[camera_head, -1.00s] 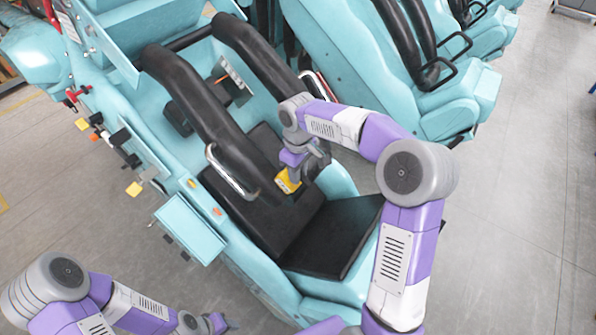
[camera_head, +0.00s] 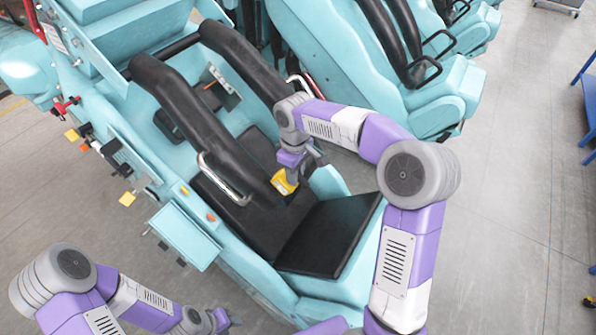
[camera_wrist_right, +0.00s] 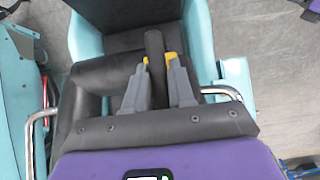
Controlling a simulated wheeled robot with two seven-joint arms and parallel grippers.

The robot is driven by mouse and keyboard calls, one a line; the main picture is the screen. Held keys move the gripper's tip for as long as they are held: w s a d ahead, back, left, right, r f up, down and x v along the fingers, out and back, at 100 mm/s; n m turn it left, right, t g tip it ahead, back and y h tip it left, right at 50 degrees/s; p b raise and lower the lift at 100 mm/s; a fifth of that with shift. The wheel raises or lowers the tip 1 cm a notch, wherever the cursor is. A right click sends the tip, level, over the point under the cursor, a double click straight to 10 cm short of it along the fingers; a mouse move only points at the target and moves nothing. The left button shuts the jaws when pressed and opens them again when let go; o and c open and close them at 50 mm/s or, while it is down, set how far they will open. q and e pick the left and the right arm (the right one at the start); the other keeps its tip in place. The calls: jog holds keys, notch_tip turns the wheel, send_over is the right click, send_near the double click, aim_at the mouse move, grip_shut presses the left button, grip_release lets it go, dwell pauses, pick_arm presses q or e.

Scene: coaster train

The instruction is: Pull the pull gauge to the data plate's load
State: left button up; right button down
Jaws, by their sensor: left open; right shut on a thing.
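A small yellow device, which looks like the pull gauge (camera_head: 284,182), is in my right gripper (camera_head: 293,172), over the seat pad beside the black restraint's lower end. In the right wrist view, the gripper's grey fingers (camera_wrist_right: 157,88) stand either side of a dark bar, with yellow bits near their tips. The gauge's reading cannot be made out. A pale plate (camera_head: 222,77) by the restraint may be the data plate; its text is unreadable. My left gripper (camera_head: 230,319) is open and empty at the bottom, over the floor.
The turquoise coaster seat has a black seat pad (camera_head: 325,238) and black over-shoulder restraint (camera_head: 215,135) with metal handles. More seats (camera_head: 400,80) stand behind it. A turquoise box (camera_head: 184,236) and several coloured parts line its left side. Bare floor (camera_head: 510,220) lies right; a blue stand is at the right edge.

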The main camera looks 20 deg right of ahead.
jog(key=c, duration=1.3)
grip_release()
jog(key=shift+d+r, duration=0.1)
jog(key=shift+r, duration=0.15)
jog(key=shift+o, duration=1.3)
jog(key=shift+s, duration=0.15)
notch_tip(320, 180, up, 8)
jog(key=shift+f, duration=0.2)
jog(key=shift+f, duration=0.1)
